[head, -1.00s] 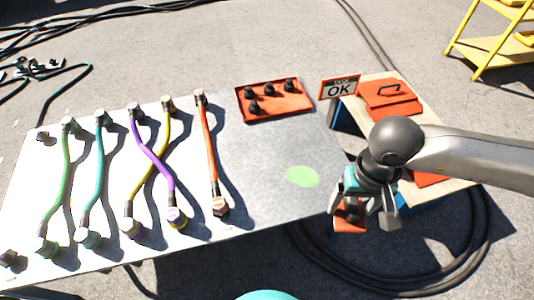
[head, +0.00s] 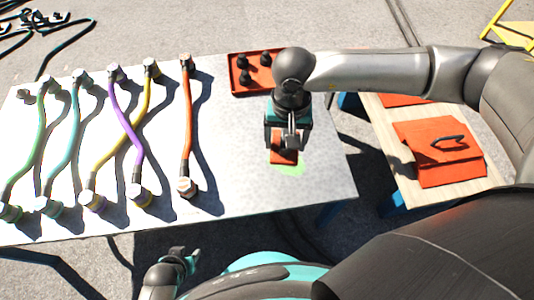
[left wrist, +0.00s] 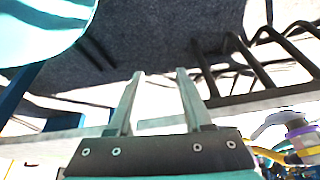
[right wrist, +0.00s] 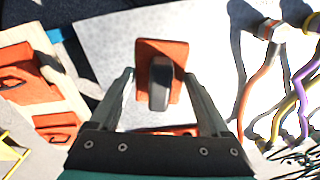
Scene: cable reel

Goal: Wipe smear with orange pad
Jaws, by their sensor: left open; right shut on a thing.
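The orange pad (head: 283,157) has a grey handle and is held by my right gripper (head: 291,138). It is at the pale green smear (head: 293,170) on the right part of the light table (head: 235,190). The pad covers part of the smear; green shows along its near and right sides. I cannot tell whether the pad touches the tabletop. In the right wrist view the pad (right wrist: 147,50) is beyond the fingertips, with its handle (right wrist: 159,92) between the fingers. My left gripper (head: 188,258) is open and empty, off the table's near edge.
An orange tray (head: 238,88) with black knobs stands just behind my right gripper. Several coloured cables, the nearest orange (head: 188,125), lie to the left. A wooden side table (head: 395,150) with an orange item and black handle (head: 445,150) stands right.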

